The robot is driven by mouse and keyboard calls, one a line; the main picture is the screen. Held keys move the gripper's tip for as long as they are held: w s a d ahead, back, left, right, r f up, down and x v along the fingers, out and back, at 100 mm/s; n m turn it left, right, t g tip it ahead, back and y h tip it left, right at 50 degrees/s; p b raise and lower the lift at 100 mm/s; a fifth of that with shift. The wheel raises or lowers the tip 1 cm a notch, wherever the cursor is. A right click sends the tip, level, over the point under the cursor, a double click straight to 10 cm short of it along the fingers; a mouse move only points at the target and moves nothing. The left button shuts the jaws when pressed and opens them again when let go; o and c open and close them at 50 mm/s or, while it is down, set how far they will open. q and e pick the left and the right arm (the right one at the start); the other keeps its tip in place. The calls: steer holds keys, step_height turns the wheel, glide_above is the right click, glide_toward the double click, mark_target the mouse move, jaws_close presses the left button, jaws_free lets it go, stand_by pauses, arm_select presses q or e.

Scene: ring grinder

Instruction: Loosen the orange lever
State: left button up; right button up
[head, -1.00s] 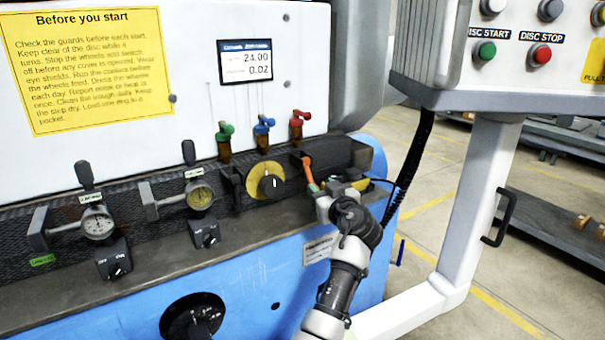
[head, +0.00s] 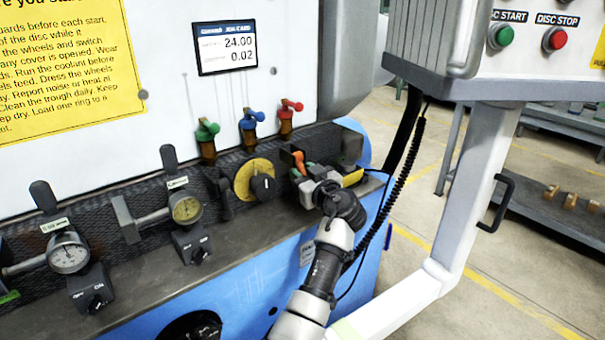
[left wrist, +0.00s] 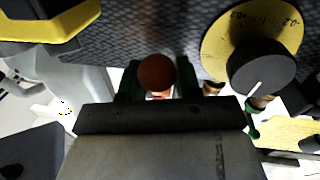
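The orange lever (head: 298,161) stands on the right part of the dark ledge, right of the yellow dial. My left gripper (head: 309,180) is right at it and covers its lower part. In the left wrist view a round reddish-brown end (left wrist: 156,73), apparently the lever's, sits between the two dark green fingers (left wrist: 159,82) of my left gripper. It nearly fills the gap; whether the fingers press on it I cannot tell. My right gripper is not in view.
The yellow dial with black knob (head: 261,187) is close on the left. Green (head: 206,131), blue (head: 249,121) and red (head: 289,106) valves stand just above. A yellow-and-black part (head: 352,178) is close on the right. A black coiled cable (head: 405,185) hangs further right.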

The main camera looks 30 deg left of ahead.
arm_select(q)
jaws_close()
steer(key=shift+a, duration=0.1)
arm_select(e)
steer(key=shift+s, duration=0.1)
arm_select(q)
steer(key=shift+f, duration=0.1)
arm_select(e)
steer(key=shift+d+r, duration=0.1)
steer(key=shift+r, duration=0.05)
